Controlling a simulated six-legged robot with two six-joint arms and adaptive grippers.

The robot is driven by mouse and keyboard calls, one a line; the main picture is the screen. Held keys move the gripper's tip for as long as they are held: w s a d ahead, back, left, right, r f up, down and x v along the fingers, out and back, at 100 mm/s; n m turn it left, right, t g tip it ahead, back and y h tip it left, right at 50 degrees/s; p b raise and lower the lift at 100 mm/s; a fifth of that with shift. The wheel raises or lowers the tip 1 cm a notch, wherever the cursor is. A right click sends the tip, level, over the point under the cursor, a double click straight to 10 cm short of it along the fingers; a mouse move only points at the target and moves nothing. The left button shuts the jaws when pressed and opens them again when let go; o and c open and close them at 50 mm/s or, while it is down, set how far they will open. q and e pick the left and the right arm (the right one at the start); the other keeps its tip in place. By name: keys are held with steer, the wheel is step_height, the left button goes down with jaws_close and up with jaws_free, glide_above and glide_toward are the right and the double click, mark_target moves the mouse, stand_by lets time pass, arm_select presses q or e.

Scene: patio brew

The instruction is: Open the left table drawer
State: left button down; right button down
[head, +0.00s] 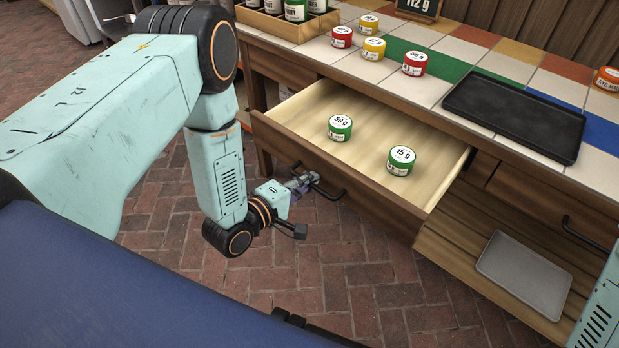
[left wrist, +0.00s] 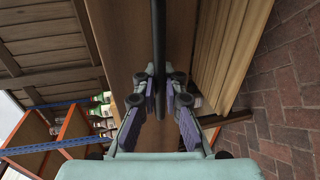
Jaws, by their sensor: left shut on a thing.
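The left table drawer (head: 375,133) is pulled well out from the table in the head view. Its pale wooden inside holds a green jar marked 38 g (head: 340,127) and a green jar marked 15 g (head: 401,160), both upright. A black bar handle (head: 332,194) is on the drawer's front. My left gripper (head: 306,180) is shut on this handle. In the left wrist view, the handle (left wrist: 159,40) runs between the two purple-padded fingers of the gripper (left wrist: 160,88). My right gripper is out of view.
A black tray (head: 515,113) and several red and yellow jars, one a red jar (head: 415,63), stand on the tiled tabletop. A grey tray (head: 524,272) lies on the lower wooden shelf. Brick floor (head: 370,275) is clear before the drawer.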

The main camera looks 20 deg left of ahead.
arm_select(q)
steer(key=shift+r, duration=0.1)
steer(key=c, duration=1.7)
jaws_free()
steer(key=shift+s, duration=0.1)
steer(key=v, duration=1.1)
steer(key=shift+s+a, duration=0.1)
steer(key=shift+s, duration=0.3)
